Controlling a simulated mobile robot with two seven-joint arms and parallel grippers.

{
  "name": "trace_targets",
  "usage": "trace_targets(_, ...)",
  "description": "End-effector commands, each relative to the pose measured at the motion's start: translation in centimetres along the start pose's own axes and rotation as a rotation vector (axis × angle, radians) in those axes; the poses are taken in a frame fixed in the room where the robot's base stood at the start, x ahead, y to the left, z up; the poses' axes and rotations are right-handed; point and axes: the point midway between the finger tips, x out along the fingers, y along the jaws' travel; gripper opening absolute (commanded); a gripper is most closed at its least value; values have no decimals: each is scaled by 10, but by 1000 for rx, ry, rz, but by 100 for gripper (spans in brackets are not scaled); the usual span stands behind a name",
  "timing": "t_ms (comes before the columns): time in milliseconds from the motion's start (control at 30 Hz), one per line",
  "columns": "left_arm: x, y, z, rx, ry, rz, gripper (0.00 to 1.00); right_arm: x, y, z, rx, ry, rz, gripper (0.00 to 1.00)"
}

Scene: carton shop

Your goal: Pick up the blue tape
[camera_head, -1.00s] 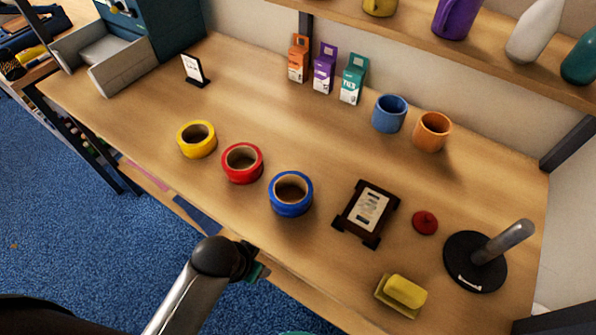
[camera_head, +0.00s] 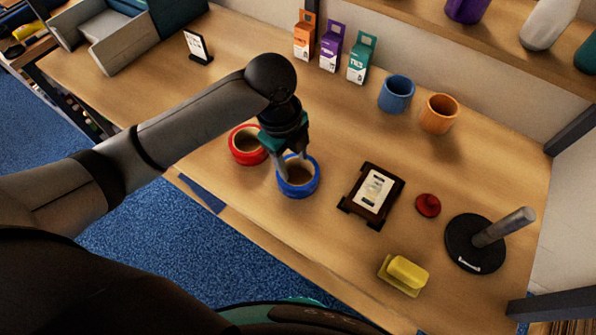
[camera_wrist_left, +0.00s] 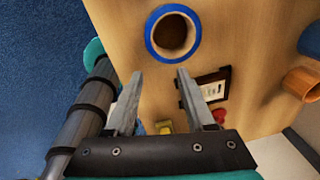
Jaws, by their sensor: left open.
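The blue tape (camera_head: 299,189) is a roll lying flat on the wooden table, with a tan core. It also shows in the left wrist view (camera_wrist_left: 150,44), at the top middle beyond the fingertips. My left gripper (camera_head: 291,174) is just above the roll in the head view, its fingers pointing down and overlapping the roll's far left side. In the left wrist view its two fingers (camera_wrist_left: 159,76) are spread apart with nothing between them. I cannot tell whether a finger touches the roll. My right gripper is not in view.
A framed card (camera_head: 372,194), a red knob (camera_head: 428,205), a yellow block (camera_head: 408,271) and a black stand (camera_head: 468,250) lie to the right. Blue (camera_head: 396,95) and orange (camera_head: 438,115) mugs stand behind.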

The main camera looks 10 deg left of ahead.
Motion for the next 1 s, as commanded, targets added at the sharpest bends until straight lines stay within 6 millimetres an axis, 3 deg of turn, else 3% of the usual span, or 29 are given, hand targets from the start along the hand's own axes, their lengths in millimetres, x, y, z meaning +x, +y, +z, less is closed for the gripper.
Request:
trace_targets(200, -26, 1, 28, 211, -53, 89, 54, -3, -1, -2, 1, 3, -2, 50)
trace_targets(333, -26, 3, 33, 250, -57, 109, 54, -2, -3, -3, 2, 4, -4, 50)
trace_targets(800, 60, 11, 38, 249, -55, 110, 54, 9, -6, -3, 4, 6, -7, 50)
trace_targets(1000, 72, 12, 39, 250, -57, 108, 54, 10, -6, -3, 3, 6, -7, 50)
